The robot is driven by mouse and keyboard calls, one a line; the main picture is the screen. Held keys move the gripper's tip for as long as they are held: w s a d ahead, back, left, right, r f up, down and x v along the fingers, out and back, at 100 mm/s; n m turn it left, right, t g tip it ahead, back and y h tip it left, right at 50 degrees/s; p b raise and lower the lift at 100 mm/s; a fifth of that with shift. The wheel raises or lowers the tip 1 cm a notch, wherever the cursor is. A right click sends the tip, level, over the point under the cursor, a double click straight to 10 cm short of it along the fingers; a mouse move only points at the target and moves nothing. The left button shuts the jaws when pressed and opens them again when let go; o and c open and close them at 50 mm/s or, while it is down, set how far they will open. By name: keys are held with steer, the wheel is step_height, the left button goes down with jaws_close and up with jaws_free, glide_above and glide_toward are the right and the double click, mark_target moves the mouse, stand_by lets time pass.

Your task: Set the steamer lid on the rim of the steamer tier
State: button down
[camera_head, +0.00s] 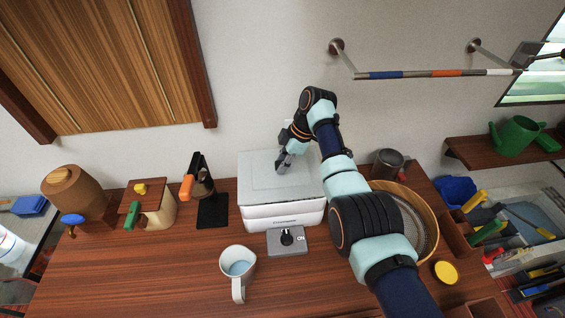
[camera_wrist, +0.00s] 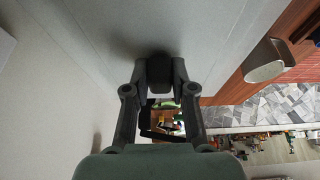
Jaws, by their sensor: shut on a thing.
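The steamer lid (camera_head: 258,183) is a flat pale grey panel over a white boxy steamer tier (camera_head: 284,217) at the middle of the counter. The lid looks roughly level; whether it touches the rim all round I cannot tell. My gripper (camera_head: 282,166) is above the lid, shut on its dark knob. In the wrist view the fingers of my gripper (camera_wrist: 158,82) close around the dark knob (camera_wrist: 158,68), and the lid (camera_wrist: 110,35) fills much of the upper left. The tier's rim is hidden under the lid.
A grey control block (camera_head: 287,241) sits in front of the tier. A white mug (camera_head: 238,268) stands front left, a coffee device (camera_head: 198,180) left. A round wooden-rimmed mesh vessel (camera_head: 432,218) is right, partly behind my arm.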

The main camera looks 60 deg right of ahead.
steer(key=shift+f, duration=0.55)
stand_by(1.0)
steer(key=shift+c, duration=2)
jaws_free()
steer(key=p+v, duration=0.6)
steer(key=v, duration=0.2)
steer(key=shift+w+r, duration=0.1)
steer(key=shift+r, duration=0.05)
